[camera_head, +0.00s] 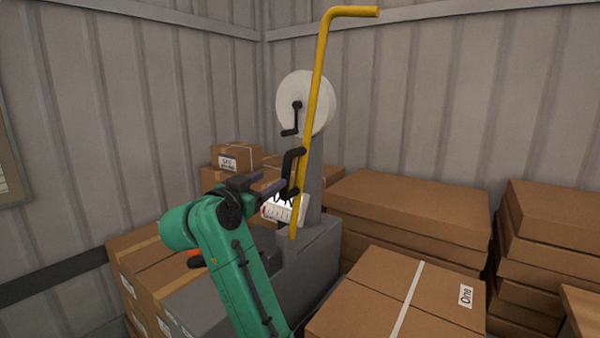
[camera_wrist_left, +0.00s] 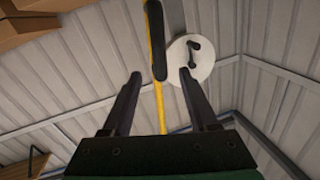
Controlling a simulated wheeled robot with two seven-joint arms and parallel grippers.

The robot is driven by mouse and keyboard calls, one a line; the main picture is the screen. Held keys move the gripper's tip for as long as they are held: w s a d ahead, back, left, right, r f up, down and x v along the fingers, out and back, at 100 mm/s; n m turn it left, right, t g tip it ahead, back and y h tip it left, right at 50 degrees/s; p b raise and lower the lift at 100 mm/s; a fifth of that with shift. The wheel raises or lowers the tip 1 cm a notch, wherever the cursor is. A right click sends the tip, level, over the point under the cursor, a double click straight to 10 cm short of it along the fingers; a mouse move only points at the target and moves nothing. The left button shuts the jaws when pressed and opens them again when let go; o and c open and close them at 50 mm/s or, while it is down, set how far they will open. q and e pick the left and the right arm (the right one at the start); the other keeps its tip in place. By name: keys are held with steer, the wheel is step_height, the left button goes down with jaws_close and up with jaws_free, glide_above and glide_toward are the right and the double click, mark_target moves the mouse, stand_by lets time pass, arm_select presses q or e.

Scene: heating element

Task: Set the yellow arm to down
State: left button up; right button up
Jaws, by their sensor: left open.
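The yellow arm (camera_head: 319,95) is a long bent bar that stands nearly upright, its short top end pointing right. A black handle (camera_head: 292,165) is fixed to its lower part. My left gripper (camera_head: 286,188) is at the handle's lower part, coming from the left. In the left wrist view the gripper (camera_wrist_left: 159,75) is open, and the black handle (camera_wrist_left: 155,40) lies between the lines of its two fingers, at or just beyond the tips. I cannot tell whether they touch. My right gripper is not in view.
A white disc with a small black crank (camera_head: 290,118) is behind the yellow arm on a grey post. A grey machine base (camera_head: 315,262) stands below. Cardboard boxes (camera_head: 375,297) stand at front right, and more boxes (camera_head: 410,205) stand behind. Corrugated walls (camera_head: 140,85) close the corner.

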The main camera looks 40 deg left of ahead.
arm_select(q)
steer(key=p, duration=0.3)
glide_above(291, 192)
steer(key=shift+w+f, duration=0.1)
steer(key=shift+w, duration=0.15)
steer(key=shift+s, duration=0.1)
jaws_close()
stand_by(0.8)
